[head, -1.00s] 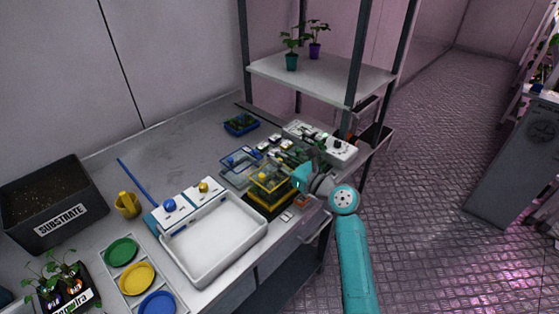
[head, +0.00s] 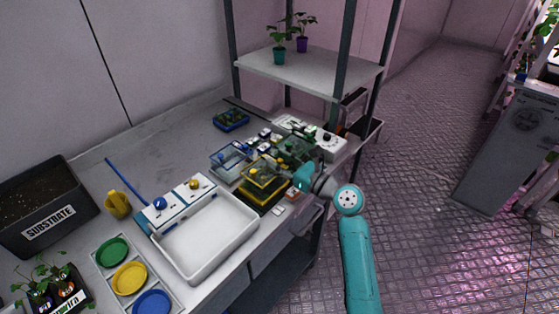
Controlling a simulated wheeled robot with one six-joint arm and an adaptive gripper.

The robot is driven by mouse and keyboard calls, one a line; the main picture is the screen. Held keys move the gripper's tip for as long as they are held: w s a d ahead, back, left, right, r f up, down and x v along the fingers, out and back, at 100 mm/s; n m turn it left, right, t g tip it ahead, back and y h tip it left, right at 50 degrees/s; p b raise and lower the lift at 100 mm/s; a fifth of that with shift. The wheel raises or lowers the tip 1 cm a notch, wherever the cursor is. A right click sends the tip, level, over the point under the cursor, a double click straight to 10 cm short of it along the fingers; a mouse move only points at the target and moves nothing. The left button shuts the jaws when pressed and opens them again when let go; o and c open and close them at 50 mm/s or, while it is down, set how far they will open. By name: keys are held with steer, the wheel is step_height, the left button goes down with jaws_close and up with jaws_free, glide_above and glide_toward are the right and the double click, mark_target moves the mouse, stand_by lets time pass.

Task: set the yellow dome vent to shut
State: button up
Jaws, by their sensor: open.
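The yellow dome (head: 264,172) is a clear box on a black and yellow base (head: 258,194), at the right front of the bench. A small yellow part shows at its top; I cannot read the vent's setting from here. My gripper (head: 299,178) is at the dome's right side, close to it. Its fingers are small and partly hidden, and I cannot tell whether they touch the dome. Nothing shows held in it.
A blue dome (head: 230,160) stands left of the yellow one, a green dome (head: 296,149) behind it. A white control box (head: 325,142) stands at the back right. A white tray (head: 178,253) lies at the front left. A shelf post (head: 343,60) rises behind.

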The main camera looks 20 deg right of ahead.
steer(key=v, duration=1.2)
steer(key=s+a+f+n+g+h, duration=0.1)
steer(key=s+a+f+n+h, duration=0.3)
steer(key=s+f, duration=0.55)
steer(key=s+a+f+n+h, duration=0.2)
steer(key=s+f+n+h, duration=0.3)
steer(key=s+f, duration=0.5)
steer(key=s+a+r+n, duration=0.1)
steer(key=s+r+n, duration=0.3)
steer(key=s+n, duration=0.6)
steer(key=s+a+r+n, duration=0.1)
steer(key=s+r+n, duration=0.4)
steer(key=s+n, duration=0.6)
steer(key=v, duration=0.3)
steer(key=shift+f, duration=0.25)
steer(key=shift+s, duration=0.1)
stand_by(0.4)
